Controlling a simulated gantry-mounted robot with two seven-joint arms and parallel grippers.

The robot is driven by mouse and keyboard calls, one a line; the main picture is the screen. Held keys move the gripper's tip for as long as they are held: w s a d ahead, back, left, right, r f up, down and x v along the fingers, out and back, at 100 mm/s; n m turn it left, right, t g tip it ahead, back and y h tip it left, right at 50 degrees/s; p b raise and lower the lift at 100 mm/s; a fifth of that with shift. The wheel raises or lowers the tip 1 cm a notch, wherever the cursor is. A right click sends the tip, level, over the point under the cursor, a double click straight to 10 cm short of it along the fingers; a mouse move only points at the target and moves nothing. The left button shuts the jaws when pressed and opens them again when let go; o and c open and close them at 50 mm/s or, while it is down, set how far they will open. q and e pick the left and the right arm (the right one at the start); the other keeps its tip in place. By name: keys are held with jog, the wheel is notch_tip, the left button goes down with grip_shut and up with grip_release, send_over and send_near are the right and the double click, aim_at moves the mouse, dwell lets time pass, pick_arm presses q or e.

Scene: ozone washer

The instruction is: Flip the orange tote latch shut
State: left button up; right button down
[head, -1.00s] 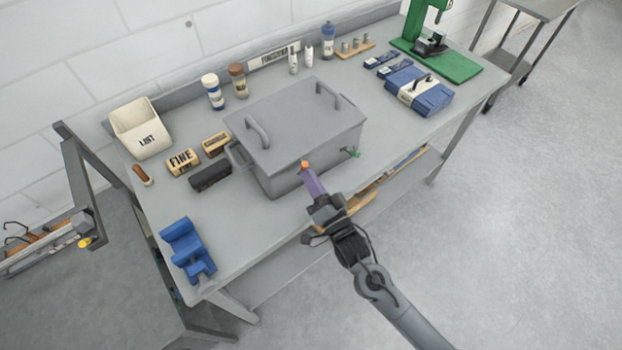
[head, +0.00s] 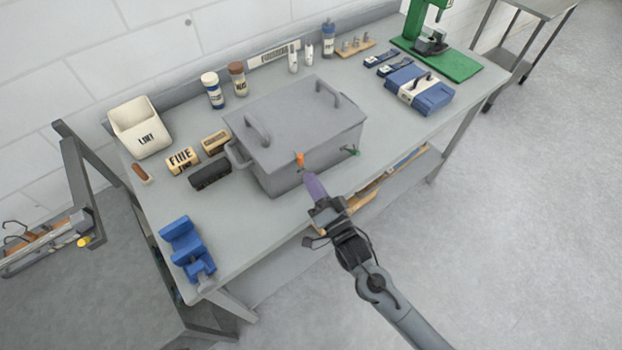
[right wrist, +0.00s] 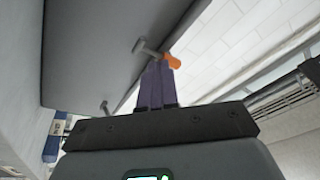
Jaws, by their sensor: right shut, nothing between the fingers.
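The grey tote (head: 300,125) stands on the bench with its lid down. The orange latch (head: 300,159) is on its front face, just below the lid edge, left of the green latch (head: 352,151). In the right wrist view the orange latch tip (right wrist: 172,62) shows at the end of a short grey lever. My right gripper (head: 311,181) has purple fingers, shut and empty, just in front of and below the orange latch. In the wrist view its fingertips (right wrist: 157,68) lie close beside the orange tip; I cannot tell if they touch. My left gripper is not in view.
Left of the tote are labelled blocks (head: 182,161), a black block (head: 210,174) and a cream bin (head: 141,128). A blue fixture (head: 187,248) sits at the bench's front left corner. A blue case (head: 418,91) is to the right. The bench between tote and case is clear.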

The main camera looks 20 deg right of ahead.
jog(key=shift+s+d+f+b, duration=0.1)
jog(key=shift+s+f+b, duration=0.3)
jog(key=shift+f, duration=0.45)
jog(key=shift+s+d+f+b, duration=0.1)
jog(key=shift+s+f+b, duration=0.1)
jog(key=shift+s+f, duration=0.5)
jog(key=shift+w+f, duration=0.1)
jog(key=shift+w, duration=0.05)
jog(key=shift+s+f, duration=0.2)
jog(key=shift+f, duration=0.25)
jog(key=shift+s+d+f+b, duration=0.1)
jog(key=shift+s+f+b, duration=0.4)
jog(key=shift+f, duration=0.4)
jog(key=shift+s+d+f+b, duration=0.1)
jog(key=shift+s+f+b, duration=0.4)
jog(key=shift+f, duration=0.35)
